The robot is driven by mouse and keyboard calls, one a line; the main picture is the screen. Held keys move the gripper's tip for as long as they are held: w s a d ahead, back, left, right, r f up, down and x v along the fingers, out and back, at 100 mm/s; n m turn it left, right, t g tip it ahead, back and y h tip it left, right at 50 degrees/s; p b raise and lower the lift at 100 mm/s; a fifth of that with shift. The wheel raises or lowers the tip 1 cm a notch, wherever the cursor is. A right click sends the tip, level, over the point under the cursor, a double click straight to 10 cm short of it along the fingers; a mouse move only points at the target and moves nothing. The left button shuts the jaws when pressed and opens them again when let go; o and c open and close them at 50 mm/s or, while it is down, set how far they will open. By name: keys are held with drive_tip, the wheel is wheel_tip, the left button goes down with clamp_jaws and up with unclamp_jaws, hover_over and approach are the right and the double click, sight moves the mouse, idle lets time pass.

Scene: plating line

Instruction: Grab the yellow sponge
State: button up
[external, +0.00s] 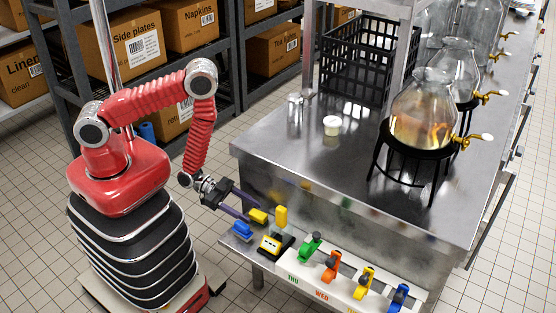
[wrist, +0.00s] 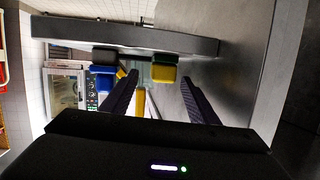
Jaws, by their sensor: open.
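The yellow sponge (external: 259,216) is a small block on the narrow front ledge of the steel counter, beside a similar blue sponge (external: 243,229). In the wrist view the yellow sponge (wrist: 164,73) shows ahead between the fingers, nearer the right one, with a dark green side. The blue sponge (wrist: 103,78) shows there beyond the left finger. My gripper (external: 252,211) is open and empty, its two long dark fingers pointing at the yellow sponge. In the wrist view my gripper (wrist: 160,80) has clear space between its fingers. I cannot tell whether a fingertip touches the sponge.
Several coloured clamp-like items, including a green one (external: 310,246), line a white strip further right. The steel counter (external: 275,150) rises behind the ledge.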

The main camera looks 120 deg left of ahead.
sight(253, 216)
drive_tip(key=s+f, duration=0.1)
drive_tip(key=s, duration=0.1)
drive_tip(key=shift+s+d+f+n+t, duration=0.15)
drive_tip(key=shift+s+f+n+t, duration=0.15)
drive_tip(key=shift+f+n+t, duration=0.1)
drive_tip(key=shift+w, duration=0.1)
drive_tip(key=shift+x, duration=2.4)
drive_tip(key=shift+c, duration=0.4)
drive_tip(key=c, duration=1.1)
drive_tip(key=shift+r, duration=0.1)
wheel_tip(253, 216, up, 28)
drive_tip(key=shift+f, duration=0.1)
